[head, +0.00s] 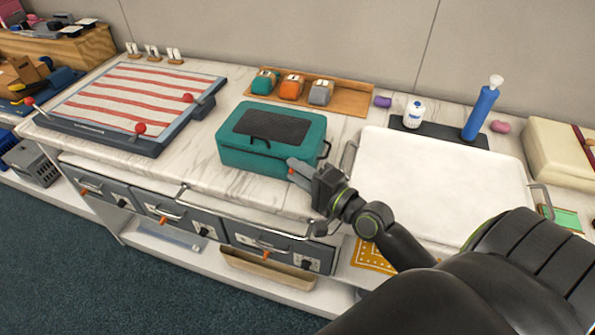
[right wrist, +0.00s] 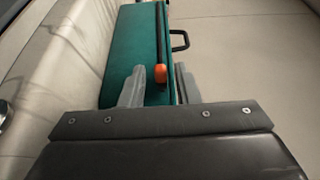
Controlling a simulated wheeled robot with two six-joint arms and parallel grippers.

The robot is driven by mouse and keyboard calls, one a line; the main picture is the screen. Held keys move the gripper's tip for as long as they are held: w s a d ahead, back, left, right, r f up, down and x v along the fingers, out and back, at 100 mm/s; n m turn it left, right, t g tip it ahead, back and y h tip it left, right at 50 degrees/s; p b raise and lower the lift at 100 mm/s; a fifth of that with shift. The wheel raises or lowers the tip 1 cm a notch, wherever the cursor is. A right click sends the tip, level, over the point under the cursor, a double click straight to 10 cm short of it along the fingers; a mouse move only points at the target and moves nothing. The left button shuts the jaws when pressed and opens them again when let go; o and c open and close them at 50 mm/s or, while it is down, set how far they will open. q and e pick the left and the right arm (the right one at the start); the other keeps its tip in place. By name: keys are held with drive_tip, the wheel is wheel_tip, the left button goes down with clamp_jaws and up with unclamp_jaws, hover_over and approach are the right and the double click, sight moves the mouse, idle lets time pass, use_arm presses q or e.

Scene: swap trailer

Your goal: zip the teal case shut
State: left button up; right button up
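The teal case (head: 258,161) lies on the marble counter with its lid down and a dark mesh panel on top. My right gripper (head: 297,168) is at its front right corner. In the right wrist view the teal case (right wrist: 130,50) shows a black zip line (right wrist: 160,30) with an orange zip pull (right wrist: 160,74). The fingers of my right gripper (right wrist: 160,88) are apart, one on each side of the pull's line. I cannot tell whether either touches the case. How far the zip is closed cannot be made out. My left gripper is not in view.
A white tray (head: 440,170) with metal handles stands right of the case. A striped board (head: 140,92) with red knobs lies to the left. Behind is a wooden rack (head: 345,99) with several coloured blocks. A metal rail runs along the counter's front edge above drawers.

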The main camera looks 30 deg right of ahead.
drive_tip(key=shift+o, duration=0.3)
drive_tip(key=shift+s+d, duration=0.15)
drive_tip(key=shift+s, duration=0.35)
drive_tip(key=b+v, duration=0.3)
drive_tip(key=v, duration=1.3)
drive_tip(key=shift+s+b, duration=0.15)
drive_tip(key=shift+b, duration=0.25)
